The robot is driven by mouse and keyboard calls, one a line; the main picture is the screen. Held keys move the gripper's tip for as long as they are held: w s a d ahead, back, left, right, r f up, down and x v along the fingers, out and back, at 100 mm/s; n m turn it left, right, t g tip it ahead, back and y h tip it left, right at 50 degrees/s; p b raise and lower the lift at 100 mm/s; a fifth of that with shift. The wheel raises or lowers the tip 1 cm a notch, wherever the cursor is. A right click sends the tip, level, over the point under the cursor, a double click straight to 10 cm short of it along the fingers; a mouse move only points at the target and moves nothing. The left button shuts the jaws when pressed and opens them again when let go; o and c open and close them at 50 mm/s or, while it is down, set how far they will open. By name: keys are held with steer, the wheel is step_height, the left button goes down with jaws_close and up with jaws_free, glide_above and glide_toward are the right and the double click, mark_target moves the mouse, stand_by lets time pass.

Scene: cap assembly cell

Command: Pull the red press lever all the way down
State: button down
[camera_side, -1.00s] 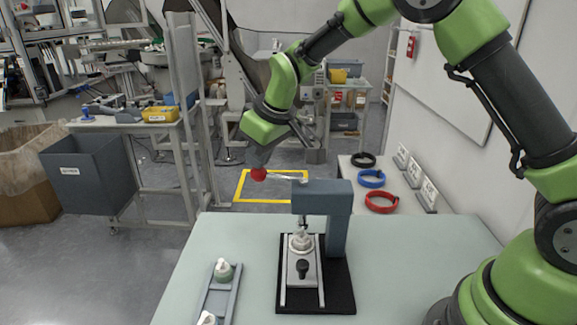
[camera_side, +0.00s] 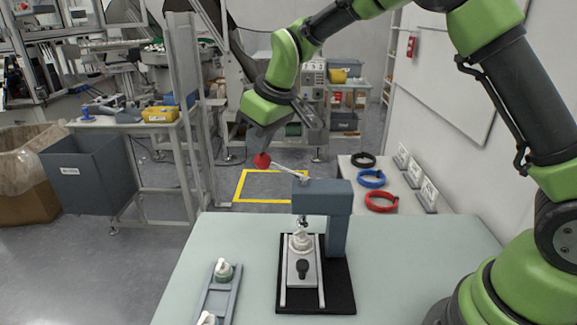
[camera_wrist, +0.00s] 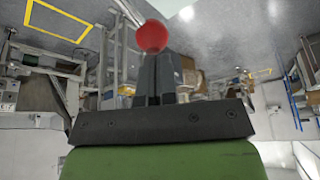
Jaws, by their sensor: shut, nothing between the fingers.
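The red ball knob (camera_side: 262,161) of the press lever stands at the left end of a thin metal arm (camera_side: 285,171). The arm slopes up to the left from the top of the grey-blue press (camera_side: 325,195). My gripper (camera_side: 263,149) is directly above the knob, pointing down, with its fingers shut and empty. In the wrist view the red knob (camera_wrist: 152,36) shows just past the tips of the closed fingers (camera_wrist: 153,58). It looks touching or nearly so; I cannot tell which. A white capped part (camera_side: 300,240) sits under the press ram.
The press stands on a black base (camera_side: 341,290) on the pale green table (camera_side: 420,235). A grey rail (camera_side: 219,300) with white capped parts lies to the left. Coloured rings lie on a side bench at the back right. Space left of the lever is clear.

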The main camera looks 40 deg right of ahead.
steer(key=shift+r, duration=2.55)
steer(key=shift+s+r, duration=0.1)
steer(key=s+d+r+m+t, duration=0.15)
steer(key=s+r, duration=0.25)
steer(key=s, duration=0.5)
steer(key=s+d+r+m+t, duration=0.1)
steer(key=s+r+m, duration=0.25)
steer(key=s, duration=0.55)
steer(key=s+f+m, duration=0.2)
steer(key=s+f, duration=0.1)
steer(key=s, duration=0.6)
steer(key=shift+s+y, duration=0.15)
steer(key=shift+y, duration=0.25)
